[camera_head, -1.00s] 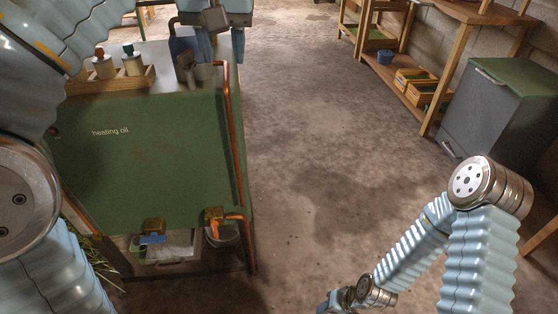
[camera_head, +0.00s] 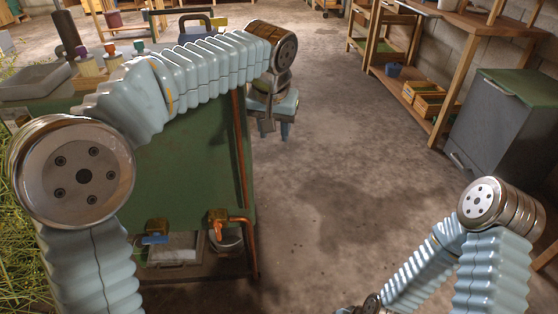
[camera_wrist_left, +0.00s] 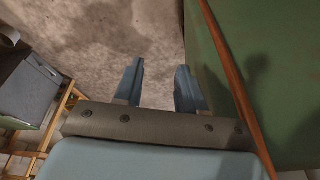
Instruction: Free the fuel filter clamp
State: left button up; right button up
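No part is clearly recognisable as the fuel filter clamp. A brass fitting (camera_head: 218,218) joins a copper pipe low on the front of the green tank (camera_head: 190,170). A brass valve with a blue handle (camera_head: 156,233) sits to its left. My left gripper (camera_head: 275,130) hangs fingers down just right of the tank, higher than these fittings. In the left wrist view its two blue fingers (camera_wrist_left: 160,85) are apart with nothing between them. The copper pipe (camera_wrist_left: 232,70) and green tank wall run close to the right of them. My right arm is at lower right, its gripper out of view.
Small bottles (camera_head: 112,55) and a grey tray (camera_head: 35,80) stand on top at the left. A white bucket (camera_head: 226,240) is under the brass fitting. A grey cabinet (camera_head: 505,125) and wooden shelves (camera_head: 412,85) line the right. The floor between is clear.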

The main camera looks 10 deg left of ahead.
pick_arm(q)
jog(key=s+b+x, duration=0.1)
jog(key=x, duration=0.8)
jog(key=shift+s+d+f+g+h, duration=0.2)
jog(key=shift+d+g+h, duration=0.1)
jog(key=shift+d+h, duration=0.15)
